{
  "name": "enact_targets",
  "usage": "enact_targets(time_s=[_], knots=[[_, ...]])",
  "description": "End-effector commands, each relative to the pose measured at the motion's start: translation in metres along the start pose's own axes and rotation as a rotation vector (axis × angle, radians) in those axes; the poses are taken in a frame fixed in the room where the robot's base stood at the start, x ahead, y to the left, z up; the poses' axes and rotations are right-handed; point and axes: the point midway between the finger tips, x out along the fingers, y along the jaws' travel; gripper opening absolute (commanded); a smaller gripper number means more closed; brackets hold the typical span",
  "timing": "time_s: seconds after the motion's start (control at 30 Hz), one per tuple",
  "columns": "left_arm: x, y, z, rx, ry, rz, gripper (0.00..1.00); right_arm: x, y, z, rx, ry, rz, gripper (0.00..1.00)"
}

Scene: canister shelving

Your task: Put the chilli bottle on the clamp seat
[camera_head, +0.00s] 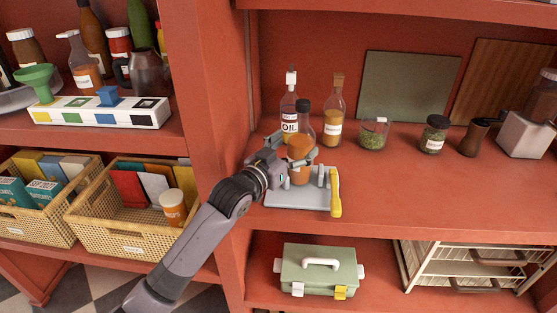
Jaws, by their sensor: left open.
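The chilli bottle, with orange contents and a dark cap (304,108), is upright at the middle of the red shelf. Its lower part is at the clamp seat, a grey plate (285,198) with short grey posts and a yellow lever (335,195) on its right. I cannot tell whether the bottle's base touches the plate. My left gripper (300,158) reaches in from the left, with its fingers open around the bottle's lower body. The fingers hide part of the bottle and the back of the plate. My right gripper is not in view.
An oil bottle (288,103) and another bottle (333,115) stand close behind. A jar of green contents (374,133) and a dark-lidded jar (435,134) stand to the right. The shelf's front right is clear.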

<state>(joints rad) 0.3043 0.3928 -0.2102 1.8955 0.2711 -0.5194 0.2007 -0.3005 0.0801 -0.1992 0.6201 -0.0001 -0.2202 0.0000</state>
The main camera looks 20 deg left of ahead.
Motion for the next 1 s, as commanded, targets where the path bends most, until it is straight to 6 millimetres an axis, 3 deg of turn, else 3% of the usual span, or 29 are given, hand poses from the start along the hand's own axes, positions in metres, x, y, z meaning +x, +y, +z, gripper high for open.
enact_targets(time_s=[0.2,0.4,0.6,1.0], knots=[[-0.047,0.000,0.003,0.002,-0.002,0.000,0.77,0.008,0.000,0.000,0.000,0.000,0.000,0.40],[-0.076,0.000,0.002,0.002,-0.001,0.000,0.77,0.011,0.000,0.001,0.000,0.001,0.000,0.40],[-0.086,0.000,0.000,0.001,0.000,0.000,0.77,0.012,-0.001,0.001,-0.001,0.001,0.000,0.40],[-0.086,0.000,0.000,0.000,-0.001,0.000,0.77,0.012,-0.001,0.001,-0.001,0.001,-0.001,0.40]])
